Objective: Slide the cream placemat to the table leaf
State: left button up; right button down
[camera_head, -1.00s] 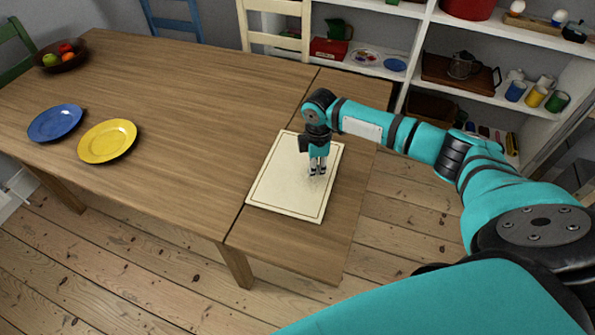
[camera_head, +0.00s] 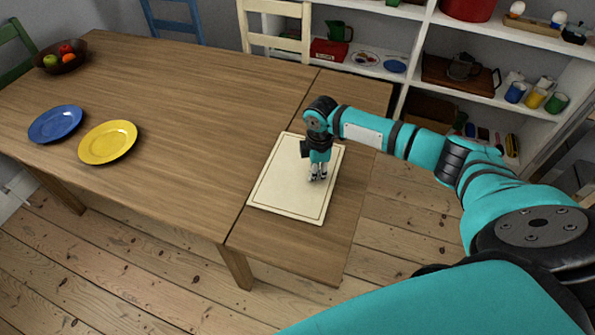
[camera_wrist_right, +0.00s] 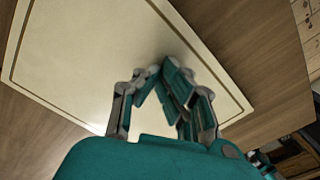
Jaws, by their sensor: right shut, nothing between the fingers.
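The cream placemat (camera_head: 288,184) is a flat rectangle with a thin dark border line. It lies mostly on the table leaf (camera_head: 283,246), the right end section of the wooden table, with its left edge at about the dark seam. My right gripper (camera_head: 317,178) points down at the mat's right half, its fingers shut with nothing between them. In the right wrist view the mat (camera_wrist_right: 85,60) fills much of the picture, under and beyond the fingers (camera_wrist_right: 172,75). The fingertips are at or just above its surface; contact is hard to tell. My left gripper is out of view.
A blue plate (camera_head: 55,124), a yellow plate (camera_head: 108,142) and a fruit bowl (camera_head: 61,58) stand on the table's left part. A cream chair (camera_head: 275,42) and shelves (camera_head: 455,85) stand behind. The table's middle is clear.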

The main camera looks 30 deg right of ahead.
aim_at(334, 183)
jog(key=shift+s+d+f+p, duration=0.1)
jog(key=shift+s+d+p, duration=0.75)
jog(key=shift+s+p, duration=0.2)
jog(key=shift+s+d+p, duration=0.8)
jog(key=shift+s+p, duration=0.2)
jog(key=shift+p, duration=0.05)
jog(key=shift+s+d+f, duration=0.1)
notch_tip(334, 183, up, 8)
jog(key=p, duration=0.8)
